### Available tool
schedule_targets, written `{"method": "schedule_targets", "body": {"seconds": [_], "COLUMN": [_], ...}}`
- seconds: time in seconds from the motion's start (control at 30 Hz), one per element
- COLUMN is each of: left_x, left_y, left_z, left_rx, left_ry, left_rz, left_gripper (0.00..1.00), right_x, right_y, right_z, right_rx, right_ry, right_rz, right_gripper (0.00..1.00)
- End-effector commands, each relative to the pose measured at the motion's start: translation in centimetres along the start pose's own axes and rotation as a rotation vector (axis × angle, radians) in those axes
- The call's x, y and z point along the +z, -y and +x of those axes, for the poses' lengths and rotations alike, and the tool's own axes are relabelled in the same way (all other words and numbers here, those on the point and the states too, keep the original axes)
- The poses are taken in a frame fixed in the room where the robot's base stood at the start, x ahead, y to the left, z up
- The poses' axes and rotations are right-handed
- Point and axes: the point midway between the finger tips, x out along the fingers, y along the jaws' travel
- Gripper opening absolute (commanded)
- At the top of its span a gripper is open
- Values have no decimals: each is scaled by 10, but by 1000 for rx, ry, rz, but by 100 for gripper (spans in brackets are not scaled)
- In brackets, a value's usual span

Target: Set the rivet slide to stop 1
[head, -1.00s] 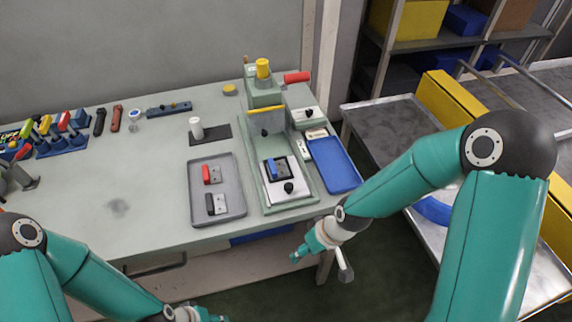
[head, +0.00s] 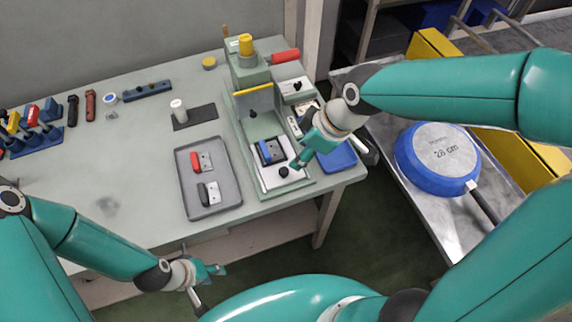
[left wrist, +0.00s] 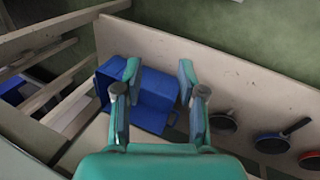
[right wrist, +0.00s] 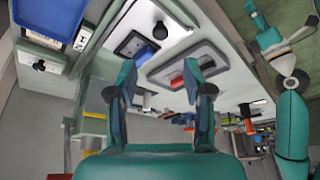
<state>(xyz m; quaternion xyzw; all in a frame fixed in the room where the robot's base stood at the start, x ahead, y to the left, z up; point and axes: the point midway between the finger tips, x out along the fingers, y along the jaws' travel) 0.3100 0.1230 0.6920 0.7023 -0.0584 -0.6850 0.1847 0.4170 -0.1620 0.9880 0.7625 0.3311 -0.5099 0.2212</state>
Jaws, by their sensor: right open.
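The green press (head: 262,115) stands at the right end of the table. Its front carries a pale plate with a black knob (head: 284,172) and a blue-and-black piece (head: 271,151) behind it. A grey box with a black knob (head: 297,86) sits right of the press; small labels lie in front of it. My left gripper (left wrist: 158,70) is open and empty before the table's front.
A grey tray (head: 186,198) with red and black handled pieces lies left of the press. A blue tray (head: 338,160), partly behind my right arm, lies right of it. A white cylinder (head: 178,110) stands behind the grey tray.

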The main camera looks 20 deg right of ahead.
Motion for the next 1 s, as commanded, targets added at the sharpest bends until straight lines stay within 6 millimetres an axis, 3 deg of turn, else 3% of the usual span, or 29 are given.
{"method": "schedule_targets", "body": {"seconds": [0.3, 0.5, 0.93, 1.0], "left_x": [0, 0, 0, 0], "left_y": [0, 0, 0, 0], "left_z": [-1, 0, 0, 0], "left_rx": [0, 0, 0, 0], "left_ry": [0, -1, -1, -1], "left_rz": [0, 0, 0, 0], "left_gripper": [40, 40, 40, 40], "right_x": [1, 0, -1, -1], "right_y": [1, 1, 1, 1], "right_z": [70, 96, 104, 104], "right_rx": [-5, -3, -1, -1], "right_ry": [5, 2, -1, -1], "right_rz": [0, -1, -2, -2], "right_gripper": [51, 51, 51, 39]}}
